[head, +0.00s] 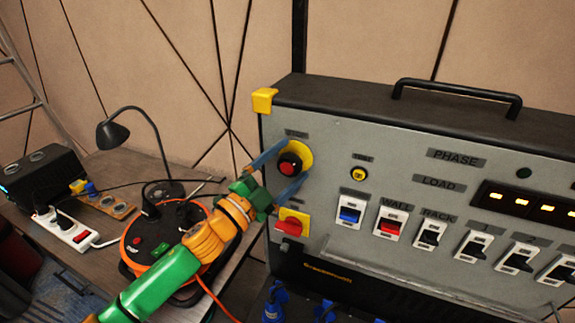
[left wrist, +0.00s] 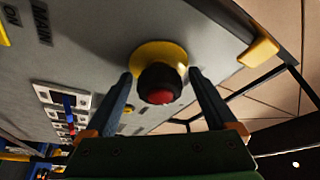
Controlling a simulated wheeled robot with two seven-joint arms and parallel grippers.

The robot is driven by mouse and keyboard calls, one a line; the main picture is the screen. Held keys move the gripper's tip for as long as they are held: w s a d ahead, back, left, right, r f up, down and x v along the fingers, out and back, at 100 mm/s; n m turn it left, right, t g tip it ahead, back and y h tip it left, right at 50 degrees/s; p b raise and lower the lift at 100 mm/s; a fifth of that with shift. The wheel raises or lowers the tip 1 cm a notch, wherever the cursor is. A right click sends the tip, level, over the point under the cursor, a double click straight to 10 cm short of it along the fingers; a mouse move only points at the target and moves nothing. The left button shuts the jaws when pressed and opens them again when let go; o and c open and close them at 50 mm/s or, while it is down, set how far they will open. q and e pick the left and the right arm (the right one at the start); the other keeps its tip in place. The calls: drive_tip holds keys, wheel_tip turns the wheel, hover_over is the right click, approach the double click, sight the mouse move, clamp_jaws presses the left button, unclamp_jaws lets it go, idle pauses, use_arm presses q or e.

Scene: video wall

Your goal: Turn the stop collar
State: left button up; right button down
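The stop button, a red cap in a dark collar (head: 289,163) on a round yellow plate, sits at the upper left of the grey panel. In the left wrist view the dark collar (left wrist: 160,82) with its red face is in the middle, between my fingers. My left gripper (head: 284,168) is open, one blue finger above and one below the collar in the head view. In the left wrist view the left gripper (left wrist: 160,88) shows a narrow gap on each side of the collar; I see no clear contact. My right gripper is not in view.
Below the stop is a red rotary switch (head: 289,225) on a yellow plate. Several rocker switches (head: 389,226) run to the right. A table (head: 105,170) at left carries an orange cable reel (head: 150,245), a power strip (head: 75,235) and a lamp (head: 113,133).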

sight(282, 172)
use_arm(q)
drive_tip(key=b+v, duration=0.2)
drive_tip(key=v, duration=0.5)
drive_tip(key=shift+f+b, duration=0.1)
drive_tip(key=shift+b, duration=0.3)
drive_tip(key=shift+s+a, duration=0.1)
